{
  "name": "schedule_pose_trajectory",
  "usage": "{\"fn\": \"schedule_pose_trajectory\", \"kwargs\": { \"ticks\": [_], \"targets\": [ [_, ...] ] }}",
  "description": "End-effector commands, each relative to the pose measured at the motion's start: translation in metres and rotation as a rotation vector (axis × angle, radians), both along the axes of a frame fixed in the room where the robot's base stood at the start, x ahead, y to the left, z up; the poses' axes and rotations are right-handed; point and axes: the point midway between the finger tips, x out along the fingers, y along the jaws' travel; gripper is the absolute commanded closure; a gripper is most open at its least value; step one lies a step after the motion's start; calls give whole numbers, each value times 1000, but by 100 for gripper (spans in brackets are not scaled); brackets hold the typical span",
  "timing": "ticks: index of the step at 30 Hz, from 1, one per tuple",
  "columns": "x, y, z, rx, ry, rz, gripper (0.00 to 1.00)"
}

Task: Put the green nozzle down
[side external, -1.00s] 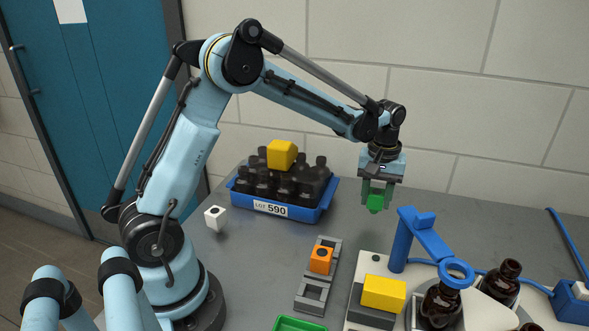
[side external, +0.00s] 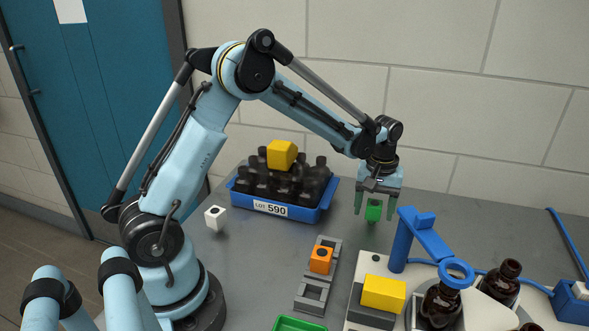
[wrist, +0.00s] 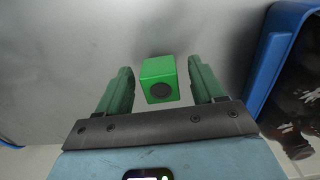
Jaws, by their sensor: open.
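The green nozzle (side external: 373,211) is a small green block with a dark round hole. It stands on the grey table behind the blue stand. My gripper (side external: 377,211) is low over the table with its fingers on either side of the nozzle. In the wrist view the green nozzle (wrist: 160,80) lies between the two green fingers of my gripper (wrist: 160,82), with a clear gap on each side. The gripper is open and not touching the nozzle.
A blue crate (side external: 243,201) of dark bottles with a yellow block (side external: 281,154) on top stands to the left. A blue stand (side external: 425,235) with a ring is close in front. An orange block (side external: 320,260) sits in a grey rack (side external: 309,298). A white block (side external: 215,217) stands at left.

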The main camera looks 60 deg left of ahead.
Motion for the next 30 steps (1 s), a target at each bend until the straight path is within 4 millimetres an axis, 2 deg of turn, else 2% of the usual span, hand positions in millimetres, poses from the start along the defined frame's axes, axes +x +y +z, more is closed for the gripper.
{"fn": "schedule_pose_trajectory", "kwargs": {
  "ticks": [4,8,21,30],
  "targets": [
    [0,0,2,0,0,0,32],
    [0,0,13,0,0,0,32],
    [-1,0,95,0,0,0,32],
    [-1,0,122,0,-1,-2,32]
  ]
}}
